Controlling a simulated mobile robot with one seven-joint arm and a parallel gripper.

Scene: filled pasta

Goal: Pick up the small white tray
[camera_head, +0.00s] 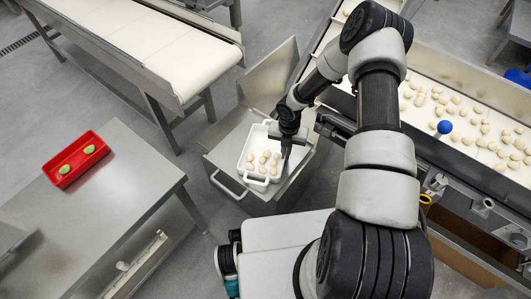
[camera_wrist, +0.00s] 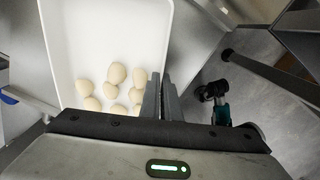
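The small white tray (camera_head: 249,172) rests on a steel stand, with several pale pasta pieces in it. In the wrist view the tray (camera_wrist: 95,40) fills the left side, and the pasta lies near its close end. My gripper (camera_head: 287,150) is at the tray's right side in the head view. In the wrist view its fingers (camera_wrist: 162,80) are close together at the tray's right wall, one on the inner side and one on the outer side. They look shut on that wall; the contact itself is partly hidden.
A steel table (camera_head: 120,185) at left holds a red tray (camera_head: 60,158) with two green pieces. A conveyor (camera_head: 160,40) stands at the back left. Another conveyor with many pasta pieces and a blue ball (camera_head: 445,127) lies at right. A raised steel panel (camera_head: 270,78) stands behind the tray.

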